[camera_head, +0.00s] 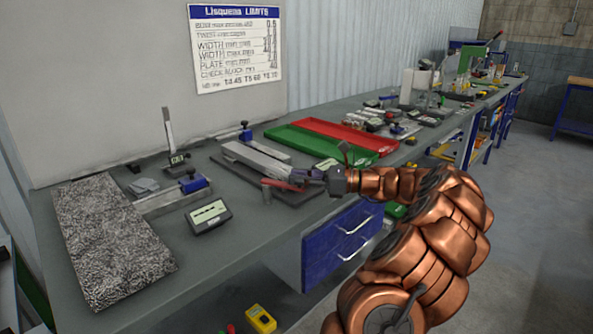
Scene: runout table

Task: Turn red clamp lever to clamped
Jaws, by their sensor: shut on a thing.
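I cannot tell the lever's exact angle. A pale metal bar (253,160) lies on the fixture just behind and left of the fingers.
A green tray (300,146) and a red tray (352,135) lie behind my gripper. A digital gauge (208,216), a blue-ended clamp (194,184) and a speckled granite slab (105,240) are to the left. A blue drawer (335,245) is under the bench's front edge.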

